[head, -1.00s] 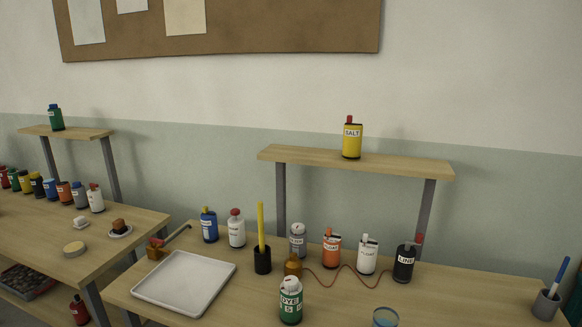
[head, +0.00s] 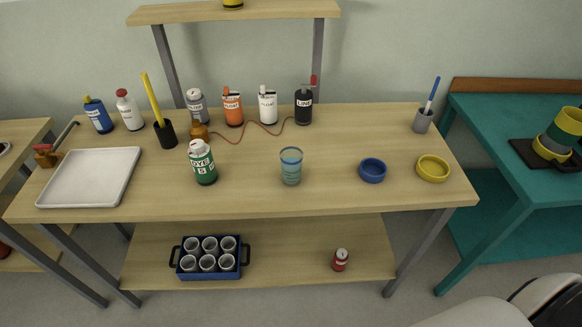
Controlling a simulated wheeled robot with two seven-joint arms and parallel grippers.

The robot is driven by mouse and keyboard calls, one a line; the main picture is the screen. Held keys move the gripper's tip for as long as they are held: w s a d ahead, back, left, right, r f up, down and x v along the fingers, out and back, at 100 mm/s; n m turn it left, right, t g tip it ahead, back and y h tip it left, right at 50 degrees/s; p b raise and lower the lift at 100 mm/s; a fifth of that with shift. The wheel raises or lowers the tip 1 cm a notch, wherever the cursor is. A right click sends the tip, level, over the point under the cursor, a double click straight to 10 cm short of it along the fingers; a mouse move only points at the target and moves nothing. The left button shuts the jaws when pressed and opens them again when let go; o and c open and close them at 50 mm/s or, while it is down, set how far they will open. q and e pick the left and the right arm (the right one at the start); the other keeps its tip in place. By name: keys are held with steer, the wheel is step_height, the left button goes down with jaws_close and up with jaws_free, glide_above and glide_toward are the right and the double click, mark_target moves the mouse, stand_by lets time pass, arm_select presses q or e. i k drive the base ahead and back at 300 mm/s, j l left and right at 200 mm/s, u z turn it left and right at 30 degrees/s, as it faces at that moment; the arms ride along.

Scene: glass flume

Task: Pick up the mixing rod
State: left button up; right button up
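A long yellow rod (head: 151,99) stands tilted in a black cup (head: 167,135) at the left of the wooden table. A shorter blue stick (head: 433,92) leans in a grey cup (head: 423,121) near the table's right end. I cannot tell from looks alone which of the two is the mixing rod. The lower ends of both are hidden inside their cups. Neither of my grippers is in view. A white and black part of mine shows at the bottom right corner.
A green dye bottle (head: 202,162), a glass of bluish liquid (head: 291,166), a blue bowl (head: 372,170) and a yellow bowl (head: 433,168) stand on the table. A white tray (head: 127,178) lies left. Several bottles line the back. The front middle is mostly clear.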

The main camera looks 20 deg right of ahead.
mark_target(435, 85)
steer(key=k+l+z, duration=0.1)
steer(key=l, duration=0.25)
steer(key=k+l+z, duration=0.1)
steer(key=k+l, duration=0.2)
steer(key=k+l+z, duration=0.15)
steer(key=l, duration=0.3)
steer(key=k+l+z, duration=0.1)
steer(key=l, duration=0.3)
steer(key=k, duration=0.1)
